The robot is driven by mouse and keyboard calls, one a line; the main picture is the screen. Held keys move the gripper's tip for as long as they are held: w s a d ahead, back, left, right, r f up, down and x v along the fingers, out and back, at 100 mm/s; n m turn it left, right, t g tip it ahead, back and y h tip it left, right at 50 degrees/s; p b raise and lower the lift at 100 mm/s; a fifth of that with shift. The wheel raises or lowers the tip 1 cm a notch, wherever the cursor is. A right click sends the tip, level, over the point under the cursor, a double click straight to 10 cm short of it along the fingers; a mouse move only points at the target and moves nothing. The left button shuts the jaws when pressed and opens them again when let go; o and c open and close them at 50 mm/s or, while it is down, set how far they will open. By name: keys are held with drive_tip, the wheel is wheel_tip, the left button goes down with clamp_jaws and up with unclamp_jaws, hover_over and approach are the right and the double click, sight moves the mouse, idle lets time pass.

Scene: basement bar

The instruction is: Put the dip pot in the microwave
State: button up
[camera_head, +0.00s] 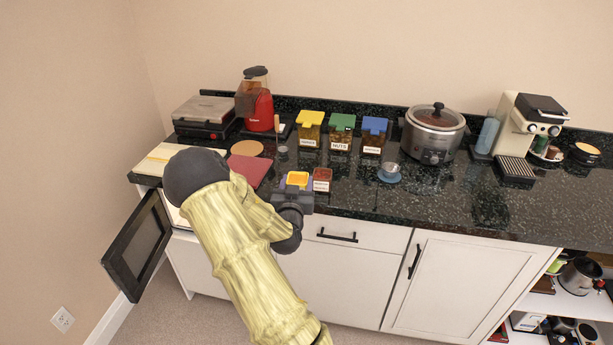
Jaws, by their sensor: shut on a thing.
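The dip pot (297,179), a small pot with a purple rim and orange-yellow contents, shows just beyond my gripper at the counter's front edge. My gripper (295,190) is shut on it; my wrist hides its lower part and the fingertips, so I cannot tell if it touches the counter. The microwave (176,215) is at the left end, below counter-top height, mostly hidden by my arm. Its dark door (138,246) hangs open to the front left.
Right beside the pot stands a small red labelled jar (322,180). Behind are yellow (309,130), green (341,132) and blue-lidded jars (373,136), a slow cooker (433,134) and a red blender (257,105). A small cup on a blue saucer (389,175) sits to the right.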

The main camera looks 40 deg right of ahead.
drive_tip(key=s+a+f+n+t+y, duration=0.1)
drive_tip(key=a+f+n+y, duration=0.3)
drive_tip(key=a+f, duration=0.5)
drive_tip(key=s+a+f+n+t+y, duration=0.2)
drive_tip(key=a+f+n+t+y, duration=0.1)
drive_tip(key=a+f+y, duration=0.5)
drive_tip(key=a+f+n, duration=0.1)
drive_tip(key=a+f, duration=0.1)
drive_tip(key=a, duration=0.2)
drive_tip(key=shift+s+a+f+n+t, duration=0.2)
drive_tip(key=shift+f+n+t, duration=0.1)
drive_tip(key=shift+t, duration=0.1)
